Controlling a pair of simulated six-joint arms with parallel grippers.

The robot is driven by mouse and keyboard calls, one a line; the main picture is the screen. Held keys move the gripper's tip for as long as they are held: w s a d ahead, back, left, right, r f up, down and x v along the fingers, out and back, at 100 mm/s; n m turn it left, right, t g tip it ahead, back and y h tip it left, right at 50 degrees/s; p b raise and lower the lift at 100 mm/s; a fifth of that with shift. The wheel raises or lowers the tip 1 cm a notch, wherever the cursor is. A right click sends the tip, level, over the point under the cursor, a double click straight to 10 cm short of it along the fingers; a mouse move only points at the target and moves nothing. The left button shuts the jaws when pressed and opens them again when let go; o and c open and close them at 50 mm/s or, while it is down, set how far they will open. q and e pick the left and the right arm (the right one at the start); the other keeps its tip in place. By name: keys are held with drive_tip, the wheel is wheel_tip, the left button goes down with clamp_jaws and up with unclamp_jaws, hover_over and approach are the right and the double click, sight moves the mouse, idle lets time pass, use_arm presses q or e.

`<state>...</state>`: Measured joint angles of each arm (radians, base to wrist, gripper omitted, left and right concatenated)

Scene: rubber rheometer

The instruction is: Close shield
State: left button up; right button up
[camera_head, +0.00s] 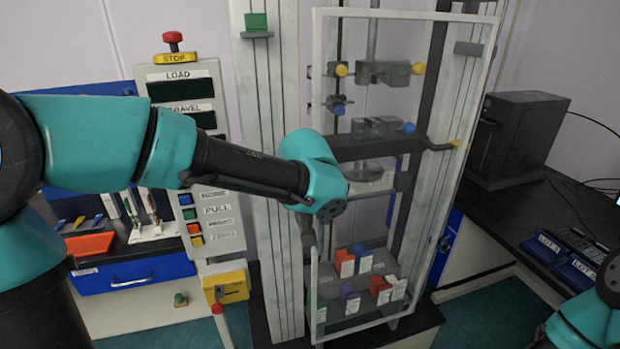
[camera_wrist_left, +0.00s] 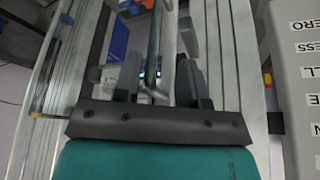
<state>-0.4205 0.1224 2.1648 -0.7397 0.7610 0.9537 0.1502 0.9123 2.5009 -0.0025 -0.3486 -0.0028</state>
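The shield (camera_head: 317,100) is a tall clear panel in a pale frame, standing in front of the test machine in the head view. My left gripper is hidden behind my own wrist in the head view, near the shield's left edge. In the left wrist view my left gripper (camera_wrist_left: 157,75) has its two dark fingers apart, on either side of a slim grey bar (camera_wrist_left: 154,45), which looks like the shield's handle. A gap shows beside the left finger; contact at the right finger is unclear. Part of my right arm shows at the lower right of the head view; its gripper is out of frame.
A control panel (camera_head: 231,215) with a red stop button (camera_head: 173,38) stands left of the machine. Small coloured sample blocks (camera_head: 349,300) sit low behind the shield. A black box (camera_head: 525,130) and blue lot trays (camera_head: 546,247) are on the right bench.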

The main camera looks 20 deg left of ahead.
use_arm(q)
drive_tip(key=v, duration=1.4)
drive_tip(key=shift+r, duration=0.25)
